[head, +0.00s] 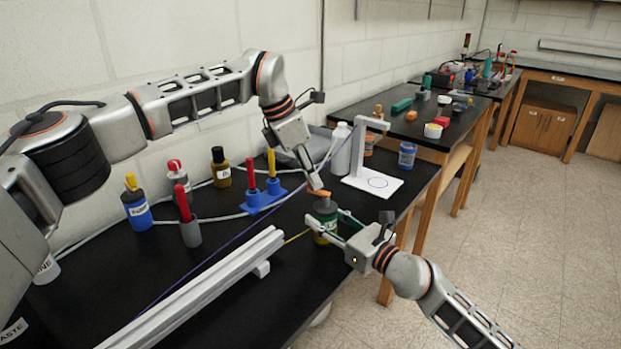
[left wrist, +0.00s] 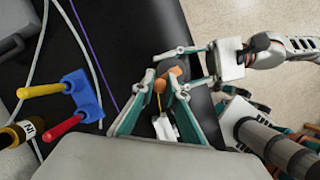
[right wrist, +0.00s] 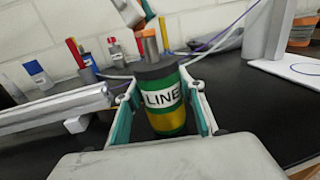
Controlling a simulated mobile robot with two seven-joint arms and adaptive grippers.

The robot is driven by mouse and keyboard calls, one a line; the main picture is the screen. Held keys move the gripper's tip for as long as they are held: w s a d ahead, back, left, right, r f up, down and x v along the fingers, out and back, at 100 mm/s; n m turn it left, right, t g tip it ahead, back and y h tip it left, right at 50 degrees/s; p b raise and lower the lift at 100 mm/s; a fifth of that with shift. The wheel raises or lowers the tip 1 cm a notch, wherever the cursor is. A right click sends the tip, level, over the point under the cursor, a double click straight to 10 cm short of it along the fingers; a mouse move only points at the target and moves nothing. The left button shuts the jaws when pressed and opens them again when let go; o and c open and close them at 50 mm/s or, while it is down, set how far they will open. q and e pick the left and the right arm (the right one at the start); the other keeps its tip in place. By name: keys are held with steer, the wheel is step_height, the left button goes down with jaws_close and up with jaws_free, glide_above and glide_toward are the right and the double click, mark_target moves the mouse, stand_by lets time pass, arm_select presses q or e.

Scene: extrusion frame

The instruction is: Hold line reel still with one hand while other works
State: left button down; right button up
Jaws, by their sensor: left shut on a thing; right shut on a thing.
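The line reel (head: 325,222) is a green and yellow can with a dark top, upright on the black table. Its white label reads LINE in the right wrist view (right wrist: 162,97). My right gripper (head: 328,221) is shut on it, one finger along each side. My left gripper (head: 318,191) is just above the reel's top, shut on a small orange piece (left wrist: 173,84). Whether that piece touches the reel is unclear. A thin yellow line (head: 297,237) runs between the reel and the extrusion (head: 205,290).
A blue holder (head: 264,198) with red and yellow tools, bottles, and a grey cup (head: 190,233) stand left of the reel. A white stand (head: 372,180) and white bottle (head: 341,148) are behind. The table's right edge is close to the reel.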

arm_select(q)
steer(key=shift+w+d+f+m+g, duration=0.15)
steer(key=shift+w+m+g, duration=0.15)
steer(key=shift+m, duration=0.55)
steer(key=shift+w+d+r+m+g, duration=0.15)
steer(key=shift+m+g, duration=0.15)
steer(key=shift+m, duration=0.55)
steer(key=c, duration=2)
jaws_free()
steer(key=shift+v, duration=3.75)
steer(key=shift+w, duration=0.1)
